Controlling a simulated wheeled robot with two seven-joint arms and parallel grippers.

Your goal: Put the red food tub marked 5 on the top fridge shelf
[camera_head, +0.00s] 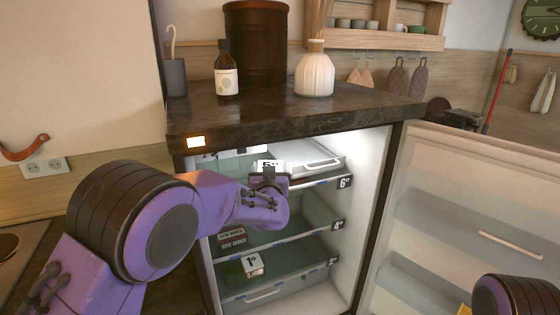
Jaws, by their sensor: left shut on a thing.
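My left gripper (269,178) reaches into the open fridge at the height of the top shelf (318,181), whose edge tag reads 6°. It is shut on a tub with a white label (268,164) that carries a dark mark. The gripper and wrist hide most of this tub, so I cannot read the mark or see any red. I cannot tell whether the tub touches the shelf. My right gripper is not in view; only part of my right arm shows at the lower right.
The fridge door (470,215) stands open to the right. A clear bin is on the top shelf's right side. Small packages (232,238) lie on the middle shelf, and a green tub marked 1 (249,265) sits lower. A dark counter (290,116) with bottles lies above.

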